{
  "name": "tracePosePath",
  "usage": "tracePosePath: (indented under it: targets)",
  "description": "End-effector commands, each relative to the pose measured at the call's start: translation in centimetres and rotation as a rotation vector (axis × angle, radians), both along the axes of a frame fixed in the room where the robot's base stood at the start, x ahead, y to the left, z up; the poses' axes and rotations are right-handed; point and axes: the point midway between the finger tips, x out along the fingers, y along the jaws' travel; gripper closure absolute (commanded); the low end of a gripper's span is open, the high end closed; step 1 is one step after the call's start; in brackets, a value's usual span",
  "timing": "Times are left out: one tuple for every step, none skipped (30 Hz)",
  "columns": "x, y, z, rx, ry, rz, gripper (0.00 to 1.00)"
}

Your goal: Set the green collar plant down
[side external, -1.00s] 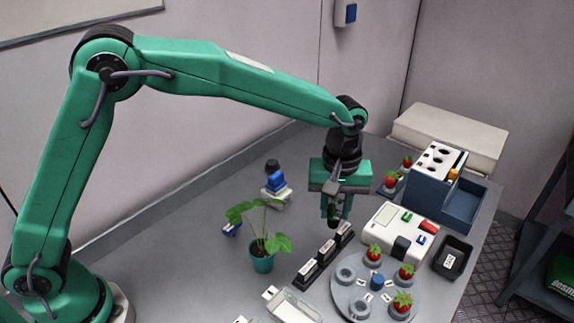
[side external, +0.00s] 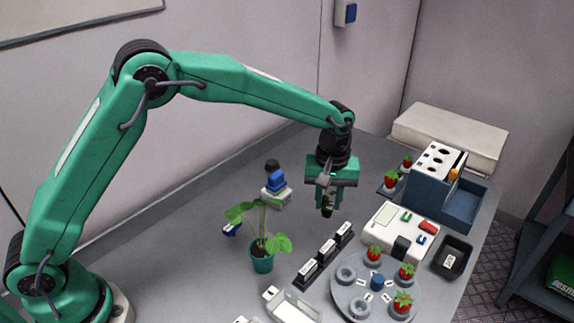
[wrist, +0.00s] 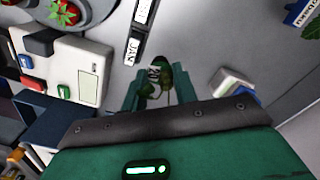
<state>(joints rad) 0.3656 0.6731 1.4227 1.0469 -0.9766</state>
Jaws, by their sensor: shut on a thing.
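My gripper (side external: 327,205) hangs over the grey table, left of the white device. It is shut on a small dark green thing, which I take to be the green collar plant (wrist: 160,78). In the wrist view it shows between the fingers, with a pale tag on it. In the side view the fingers hide most of it, and it appears to be above the table. I cannot make out its collar clearly.
A row of black labelled blocks (side external: 323,255) lies just in front. A round tray (side external: 340,300) with strawberries, a white device (side external: 388,222) and a blue rack (side external: 425,188) stand to the right. A leafy plant in a teal pot (side external: 261,263) stands left. Clear table lies behind.

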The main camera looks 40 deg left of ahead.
Motion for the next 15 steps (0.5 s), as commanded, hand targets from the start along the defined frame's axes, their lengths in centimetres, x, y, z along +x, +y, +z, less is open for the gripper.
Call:
tracePosePath:
  targets:
    - [0.7, 0.6, -0.6, 0.0, 0.0, 0.003, 0.93]
    - [1.0, 1.0, -0.9, 0.0, 0.001, 0.003, 0.93]
    - [1.5, 1.4, -1.2, 0.0, 0.0, 0.003, 0.93]
    - [1.9, 1.8, -1.6, 0.0, 0.0, 0.003, 0.93]
    - [2.2, 2.0, -1.9, 0.0, 0.0, 0.002, 0.93]
    - [2.7, 2.4, -2.2, 0.0, 0.0, 0.003, 0.93]
    - [3.0, 2.7, -2.5, 0.0, 0.0, 0.003, 0.93]
    - [3.3, 3.0, -2.7, 0.0, 0.0, 0.002, 0.93]
    - [3.4, 3.0, -3.3, 0.0, 0.001, -0.001, 0.93]
    - [3.3, 3.0, -3.8, 0.0, 0.003, -0.002, 0.93]
    - [3.3, 3.0, -4.2, 0.0, 0.003, -0.002, 0.93]
    - [3.3, 3.0, -4.6, 0.0, 0.001, -0.001, 0.93]
    - [3.3, 3.0, -4.9, 0.0, 0.0, -0.001, 0.93]
    - [3.3, 2.9, -5.2, 0.0, 0.0, -0.001, 0.93]
    - [3.3, 2.9, -5.5, 0.0, 0.0, -0.001, 0.93]
